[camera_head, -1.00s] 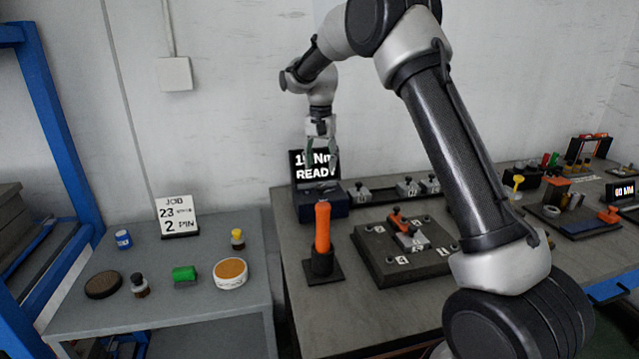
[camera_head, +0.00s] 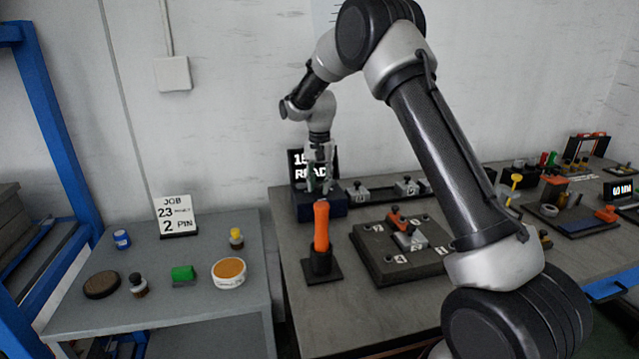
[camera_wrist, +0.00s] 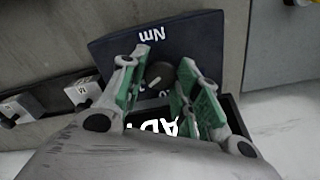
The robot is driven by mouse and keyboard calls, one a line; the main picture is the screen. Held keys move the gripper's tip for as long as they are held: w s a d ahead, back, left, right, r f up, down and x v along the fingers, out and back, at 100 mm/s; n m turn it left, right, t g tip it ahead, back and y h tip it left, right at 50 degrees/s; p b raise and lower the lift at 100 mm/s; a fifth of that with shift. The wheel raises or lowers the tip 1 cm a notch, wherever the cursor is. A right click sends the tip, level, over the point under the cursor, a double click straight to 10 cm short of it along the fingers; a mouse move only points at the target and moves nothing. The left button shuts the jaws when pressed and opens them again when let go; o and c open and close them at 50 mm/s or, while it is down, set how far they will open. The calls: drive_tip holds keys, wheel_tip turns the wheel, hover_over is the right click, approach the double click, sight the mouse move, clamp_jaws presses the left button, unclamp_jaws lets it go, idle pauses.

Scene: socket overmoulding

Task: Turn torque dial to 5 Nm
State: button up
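The torque unit is a dark blue box (camera_head: 332,207) at the back left of the workbench, with a black display (camera_head: 297,160) behind it. The display shows white text beginning "15" and "READ", partly hidden by my gripper. In the wrist view the box's top (camera_wrist: 105,48) carries the letters "Nm" and a dark round dial (camera_wrist: 160,76) with a pale mark. My gripper (camera_head: 319,187) points down over the box. In the wrist view its green-padded fingers (camera_wrist: 155,90) are apart, one on each side of the dial. I cannot tell whether they touch it.
An orange-handled tool (camera_head: 321,228) stands upright in a black holder in front of the box. A dark fixture plate (camera_head: 385,268) lies to its right. Small grey numbered blocks (camera_head: 358,193) stand right of the box. A job sign (camera_head: 175,216) stands on the left table.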

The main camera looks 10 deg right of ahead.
drive_tip(key=c, duration=0.4)
drive_tip(key=shift+o, duration=0.2)
drive_tip(key=shift+n, duration=0.4)
drive_tip(key=n, duration=1)
drive_tip(key=shift+n, duration=0.4)
drive_tip(key=n, duration=1.2)
drive_tip(key=shift+n, duration=0.3)
